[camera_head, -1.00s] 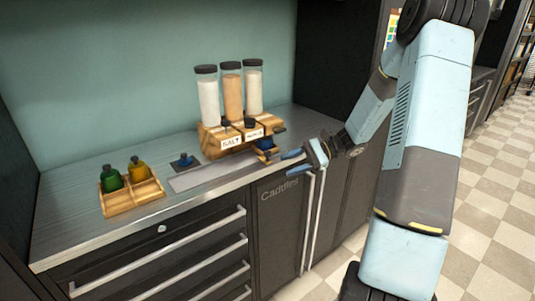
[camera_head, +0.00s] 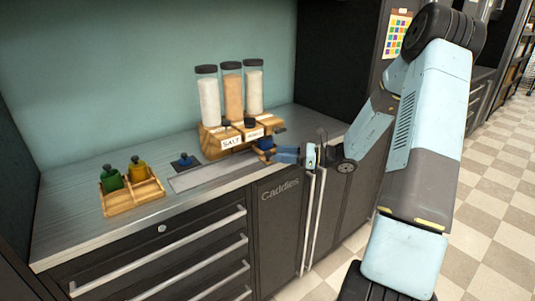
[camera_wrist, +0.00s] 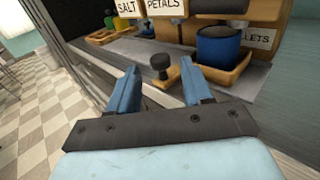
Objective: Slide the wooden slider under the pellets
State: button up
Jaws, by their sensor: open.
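The wooden slider (camera_wrist: 228,76) is a small tray at the dispenser's front, holding a dark blue cup (camera_wrist: 217,48). A black knob (camera_wrist: 160,62) stands at its left side in the wrist view. The cup also shows in the head view (camera_head: 265,143) at the rack's right end. The cup partly covers the pellets label (camera_wrist: 257,38). My gripper (camera_wrist: 160,68) is open, its two blue fingers on either side of the knob with gaps showing. I cannot tell any contact. In the head view my gripper (camera_head: 283,153) is beside the cup.
The wooden rack (camera_head: 215,140) carries three filled jars (camera_head: 231,92). To the left are a blue-capped item (camera_head: 184,160) and a wooden caddy (camera_head: 145,193) with green and yellow bottles. A grey strip (camera_head: 205,176) lies before the rack. The cabinet's front edge is below my gripper.

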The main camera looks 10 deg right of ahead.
aim_at(268, 152)
jog(key=shift+x, duration=2.8)
grip_shut()
